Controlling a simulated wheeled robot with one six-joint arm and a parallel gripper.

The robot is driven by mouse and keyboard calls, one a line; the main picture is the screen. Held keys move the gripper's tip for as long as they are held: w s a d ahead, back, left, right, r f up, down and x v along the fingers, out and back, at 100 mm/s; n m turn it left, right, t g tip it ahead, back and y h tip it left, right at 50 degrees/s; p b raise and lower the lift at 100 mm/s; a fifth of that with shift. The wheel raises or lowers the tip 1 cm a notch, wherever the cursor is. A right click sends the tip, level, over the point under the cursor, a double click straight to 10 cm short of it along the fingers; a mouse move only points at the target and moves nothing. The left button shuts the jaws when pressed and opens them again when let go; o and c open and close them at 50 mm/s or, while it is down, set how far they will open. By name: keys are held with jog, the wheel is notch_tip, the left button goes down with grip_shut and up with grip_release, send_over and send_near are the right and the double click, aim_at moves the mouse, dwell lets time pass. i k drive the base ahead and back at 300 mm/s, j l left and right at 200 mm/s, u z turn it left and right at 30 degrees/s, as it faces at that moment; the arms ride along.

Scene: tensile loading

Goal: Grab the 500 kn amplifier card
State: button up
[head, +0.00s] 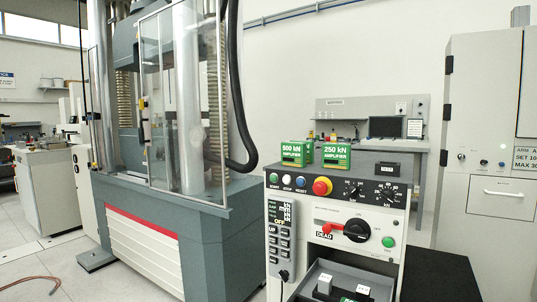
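The 500 kN amplifier card (293,154) is a green box with white lettering. It stands upright on top of the control console (335,179), at its back left. A second green card, marked 250 kN amplifier (336,156), stands just to its right with a narrow gap between them. My gripper is not in view, so its state and its distance to the cards do not show.
An open drawer (343,281) holds small blocks. A large testing machine (172,215) stands left, a grey cabinet (487,150) right. A bench is behind.

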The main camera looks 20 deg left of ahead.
aim_at(294, 154)
jog(key=i+j+u, duration=0.15)
jog(key=i+u, duration=0.55)
jog(key=u, duration=0.2)
jog(key=i+u, duration=0.65)
jog(key=i, duration=0.4)
jog(key=i+j+z, duration=0.1)
jog(key=z, duration=0.25)
jog(key=i+j+z, duration=0.15)
jog(key=i+z, duration=0.15)
jog(key=i+j+z, duration=0.15)
jog(key=z, duration=0.2)
